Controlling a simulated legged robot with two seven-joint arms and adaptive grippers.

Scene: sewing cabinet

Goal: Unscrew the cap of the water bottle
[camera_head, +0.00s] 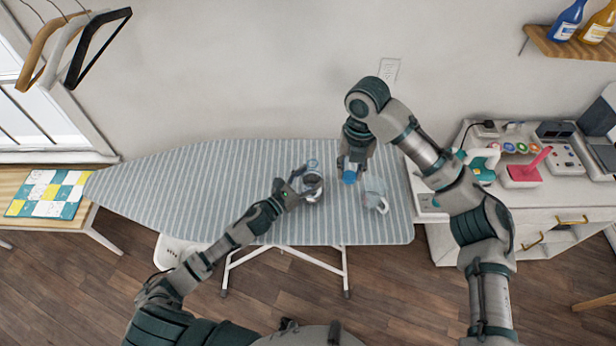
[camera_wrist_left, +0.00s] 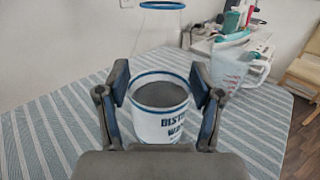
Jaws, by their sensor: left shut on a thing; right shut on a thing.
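The water bottle (camera_head: 314,190) stands on the striped ironing board. It is clear on top, with a white label of dark letters and blue bands in the left wrist view (camera_wrist_left: 160,118). My left gripper (camera_head: 303,186) is shut around its body, one finger on each side (camera_wrist_left: 160,95). A blue ring (camera_wrist_left: 162,5) shows at the bottle's top, with no cap seen on it. My right gripper (camera_head: 353,162) points down to the right of the bottle, apart from it, shut on a blue cap (camera_head: 349,177). Its fingertips are partly hidden.
A clear measuring jug (camera_head: 375,196) stands on the ironing board (camera_head: 220,190), right of the blue cap. A white cabinet (camera_head: 520,225) with sewing things is at the right. The board's left half is clear.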

